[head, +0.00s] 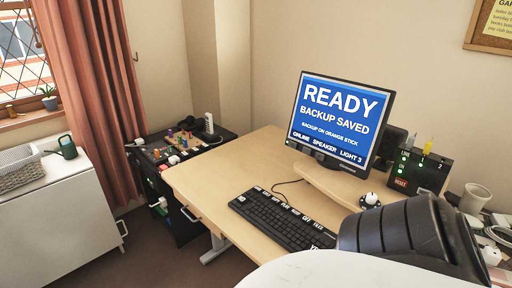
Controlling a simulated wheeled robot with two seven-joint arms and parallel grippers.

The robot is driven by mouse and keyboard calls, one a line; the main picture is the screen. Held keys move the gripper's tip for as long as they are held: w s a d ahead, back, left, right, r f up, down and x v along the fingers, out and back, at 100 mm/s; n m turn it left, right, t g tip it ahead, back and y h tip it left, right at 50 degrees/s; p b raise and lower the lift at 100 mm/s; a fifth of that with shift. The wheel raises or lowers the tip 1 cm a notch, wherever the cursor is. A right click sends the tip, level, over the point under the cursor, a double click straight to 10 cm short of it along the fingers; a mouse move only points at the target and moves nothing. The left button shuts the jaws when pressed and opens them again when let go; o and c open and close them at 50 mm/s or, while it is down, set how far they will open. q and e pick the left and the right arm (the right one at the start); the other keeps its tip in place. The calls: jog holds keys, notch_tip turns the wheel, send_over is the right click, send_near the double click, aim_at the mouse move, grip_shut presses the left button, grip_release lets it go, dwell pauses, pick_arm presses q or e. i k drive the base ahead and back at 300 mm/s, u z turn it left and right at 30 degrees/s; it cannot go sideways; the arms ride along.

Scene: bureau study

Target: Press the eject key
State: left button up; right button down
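A black keyboard (272,220) lies at a slant on the wooden desk, in front of the monitor. White labels run along its far edge, and a larger one near its right end seems to read "YES". The other labels are too small to read surely, and I cannot make out which key is the eject key. The monitor (340,115) shows "READY", "BACKUP SAVED" and "BACKUP ON ORANGE STICK" on blue. Neither of my grippers is in view.
A black box (425,171) with green lights and a red "RESET" label stands right of the monitor. A small dark round object with a white top (370,200) and a mug (474,198) are nearby. The desk (215,175) is clear left of the keyboard.

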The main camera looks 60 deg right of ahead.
aim_at(266, 194)
jog(key=i, duration=1.15)
jog(key=z, duration=2.4)
